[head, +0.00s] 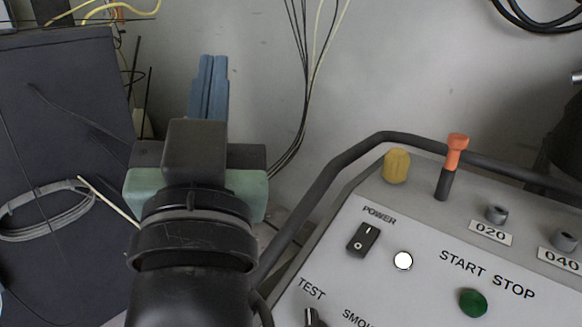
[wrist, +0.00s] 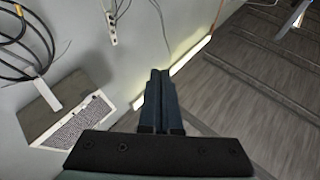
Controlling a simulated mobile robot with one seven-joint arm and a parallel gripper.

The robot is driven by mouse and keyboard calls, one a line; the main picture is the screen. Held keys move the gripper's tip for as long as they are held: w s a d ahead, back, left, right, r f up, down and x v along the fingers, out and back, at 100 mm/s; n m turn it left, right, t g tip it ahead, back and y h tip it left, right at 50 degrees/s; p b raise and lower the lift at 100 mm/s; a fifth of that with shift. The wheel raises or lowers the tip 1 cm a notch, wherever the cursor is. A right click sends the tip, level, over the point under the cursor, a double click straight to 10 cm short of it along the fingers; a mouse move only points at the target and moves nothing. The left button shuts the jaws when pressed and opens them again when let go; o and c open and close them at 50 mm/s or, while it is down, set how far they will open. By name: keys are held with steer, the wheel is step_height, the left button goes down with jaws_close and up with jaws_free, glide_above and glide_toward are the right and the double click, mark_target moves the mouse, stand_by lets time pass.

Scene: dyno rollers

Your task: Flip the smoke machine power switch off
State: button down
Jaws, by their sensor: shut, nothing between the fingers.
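The smoke machine panel (head: 345,280) is at the lower right in the head view. Its black rocker power switch (head: 363,239) sits below the printed word POWER, with a lit white round lamp (head: 403,261) to its right. I cannot tell surely which side of the rocker is pressed. My gripper (head: 208,75) is left of the panel and apart from it, with its blue fingers together and empty, pointing toward the wall. The fingers also show in the wrist view (wrist: 160,90); the switch is not seen there.
A black tubular handle (head: 330,175) runs along the panel's left and far edges. A yellow knob (head: 396,166), an orange-tipped lever (head: 455,155) and a green button (head: 473,303) stand on the panel. A dark box (head: 60,130) with a coiled cable is at the left.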

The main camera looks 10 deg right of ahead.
step_height(320, 180, down, 8)
steer(key=w+m+g+h+p, duration=0.2)
steer(key=m+g+h+p, duration=0.2)
steer(key=g+p, duration=0.75)
steer(key=s+d+f+m+g+h+p, duration=0.3)
steer(key=s+d+m+h+p, duration=0.1)
steer(key=s+p, duration=0.7)
steer(key=d+p, duration=0.1)
steer(key=p, duration=0.2)
steer(key=shift+s, duration=0.15)
steer(key=shift+g, duration=0.25)
steer(key=p, duration=0.2)
glide_toward(364, 239)
steer(key=w+d, duration=0.1)
steer(key=w+d+r, duration=0.1)
steer(key=d, duration=0.1)
steer(key=shift+w+d+r, duration=0.1)
steer(key=shift+w+d, duration=0.05)
steer(key=shift+w, duration=0.15)
steer(key=shift+w+d+f, duration=0.1)
steer(key=shift+f, duration=0.5)
steer(key=shift+w+d+f, duration=0.1)
steer(key=shift+f, duration=0.5)
steer(key=shift+w+d+f, duration=0.15)
steer(key=shift+f, duration=0.5)
